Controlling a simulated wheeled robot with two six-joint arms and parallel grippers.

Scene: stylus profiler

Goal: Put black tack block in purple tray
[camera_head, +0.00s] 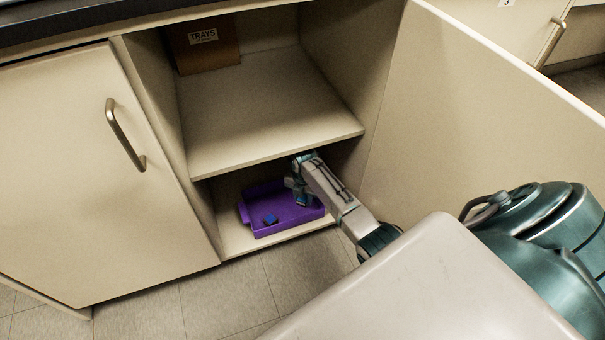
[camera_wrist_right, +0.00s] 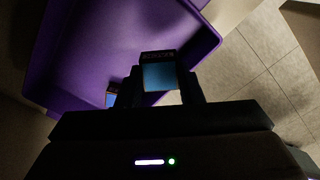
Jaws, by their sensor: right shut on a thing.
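The purple tray (camera_head: 290,215) sits on the lower shelf of the open cabinet; it also fills the upper left of the right wrist view (camera_wrist_right: 80,45). My right gripper (camera_head: 301,199) reaches in over the right part of the tray. In the right wrist view, its fingers (camera_wrist_right: 160,88) are shut on a black tack block (camera_wrist_right: 159,72), with a dark lettered side and a blue face. Whether it touches the tray floor I cannot tell. In the head view the held block is hidden by the gripper. My left gripper is not in view.
Another small blue block (camera_head: 271,219) lies inside the tray, left of my gripper. The upper shelf (camera_head: 265,110) is close above my arm and holds a brown box labelled TRAYS (camera_head: 205,45). The open cabinet door (camera_head: 480,120) stands at the right.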

